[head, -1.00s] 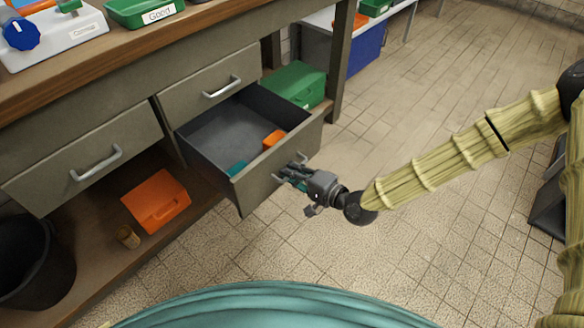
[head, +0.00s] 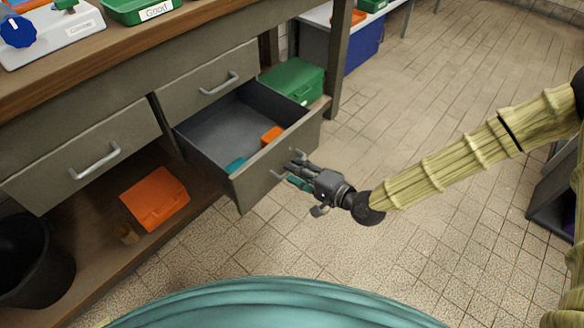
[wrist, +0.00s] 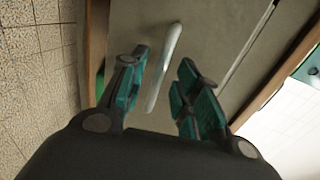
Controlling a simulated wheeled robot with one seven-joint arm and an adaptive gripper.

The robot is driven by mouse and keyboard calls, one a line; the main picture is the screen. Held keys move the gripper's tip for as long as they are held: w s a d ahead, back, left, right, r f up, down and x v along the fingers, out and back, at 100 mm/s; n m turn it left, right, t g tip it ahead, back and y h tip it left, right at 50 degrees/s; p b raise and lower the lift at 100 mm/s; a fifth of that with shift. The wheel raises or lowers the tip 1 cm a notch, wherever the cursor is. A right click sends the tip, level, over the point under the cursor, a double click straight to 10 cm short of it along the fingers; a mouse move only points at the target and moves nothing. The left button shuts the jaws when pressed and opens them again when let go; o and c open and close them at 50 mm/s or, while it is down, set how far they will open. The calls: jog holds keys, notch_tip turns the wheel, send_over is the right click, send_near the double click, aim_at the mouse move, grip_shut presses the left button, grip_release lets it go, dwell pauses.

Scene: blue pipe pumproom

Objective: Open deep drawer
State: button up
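The deep drawer (head: 272,165) under the bench stands pulled well out, its inside open to view. Its front has a metal handle (wrist: 163,68), which the fingers partly cover in the head view. My gripper (head: 291,172) is at the drawer front, by the handle. In the wrist view its two teal-padded fingers (wrist: 158,85) are spread apart, and the handle shows between and just beyond their tips. I see no grip on it. An orange item (head: 271,136) and a teal item (head: 236,165) lie inside the drawer.
A shallow drawer (head: 208,80) above and another drawer (head: 85,160) at left are shut. An orange box (head: 155,198) and a black bin (head: 35,262) are at lower left. A green box (head: 294,82) is behind the open drawer.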

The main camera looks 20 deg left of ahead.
jog(key=v, duration=0.9)
jog(key=shift+d, duration=0.3)
jog(key=s+d+f+n+g+h, duration=0.1)
jog(key=s+d+f+g+h, duration=0.1)
jog(key=s+d+f+h, duration=0.45)
jog(key=s+d+f+n+g+h, duration=0.15)
jog(key=s+d+f, duration=0.25)
jog(key=s+f, duration=0.55)
jog(key=s+d+f+n+g+h, duration=0.1)
jog(key=s+d+f+g+h, duration=0.15)
jog(key=s+d+f, duration=0.4)
jog(key=s+d+f+n+g+h, duration=0.1)
jog(key=s+d+n+h, duration=0.15)
jog(key=d, duration=0.75)
notch_tip(320, 180, up, 27)
jog(key=m+p, duration=0.1)
jog(key=p, duration=2.6)
jog(key=shift+a+h, duration=0.3)
jog(key=shift+h, duration=0.1)
jog(key=shift+w+a, duration=0.1)
jog(key=shift+a, duration=0.05)
